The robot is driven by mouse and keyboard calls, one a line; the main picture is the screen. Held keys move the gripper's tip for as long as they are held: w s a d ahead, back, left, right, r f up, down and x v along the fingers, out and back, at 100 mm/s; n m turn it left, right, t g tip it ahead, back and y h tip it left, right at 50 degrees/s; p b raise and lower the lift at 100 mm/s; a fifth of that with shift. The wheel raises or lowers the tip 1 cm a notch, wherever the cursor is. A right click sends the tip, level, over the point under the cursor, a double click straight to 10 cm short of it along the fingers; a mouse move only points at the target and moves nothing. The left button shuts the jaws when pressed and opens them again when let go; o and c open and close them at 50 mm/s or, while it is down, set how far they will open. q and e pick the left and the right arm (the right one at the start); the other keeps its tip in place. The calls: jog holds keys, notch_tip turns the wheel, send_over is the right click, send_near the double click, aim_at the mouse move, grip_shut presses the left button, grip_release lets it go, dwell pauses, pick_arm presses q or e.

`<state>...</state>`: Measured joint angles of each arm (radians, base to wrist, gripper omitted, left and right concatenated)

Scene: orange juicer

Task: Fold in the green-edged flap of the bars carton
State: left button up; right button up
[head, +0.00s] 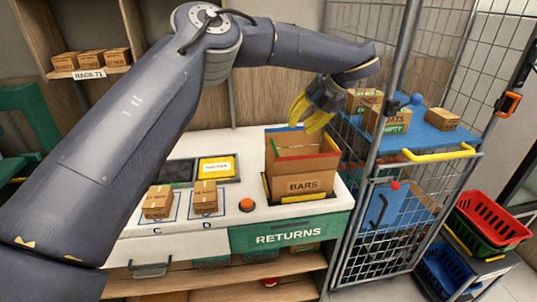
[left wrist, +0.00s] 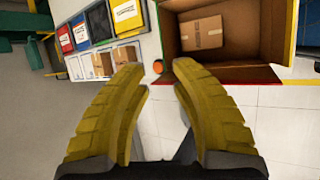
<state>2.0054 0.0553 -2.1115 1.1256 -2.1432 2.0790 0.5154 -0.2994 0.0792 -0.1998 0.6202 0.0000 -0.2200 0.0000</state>
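The bars carton (head: 303,186) stands open on the white counter, with coloured edges on its flaps. A small brown box (left wrist: 202,33) lies inside the carton. My left gripper (head: 312,110) is above the carton's back right part in the head view, its yellow fingers pointing down. In the left wrist view its fingers (left wrist: 160,90) are spread wide with nothing between them. My right gripper is in neither view.
Two small boxes (head: 157,202) sit on marked spots left of the carton, beside an orange button (head: 246,205). A wire cage cart with a blue shelf (head: 428,133) holding boxes stands close on the right. Red and green baskets (head: 490,218) stand beyond it.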

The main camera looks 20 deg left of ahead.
aim_at(273, 153)
pick_arm(q)
jog(key=shift+n, duration=0.3)
jog(key=x, duration=1.7)
jog(key=shift+f, duration=0.25)
jog(key=shift+d, duration=0.1)
jog(key=shift+c, duration=0.3)
grip_shut()
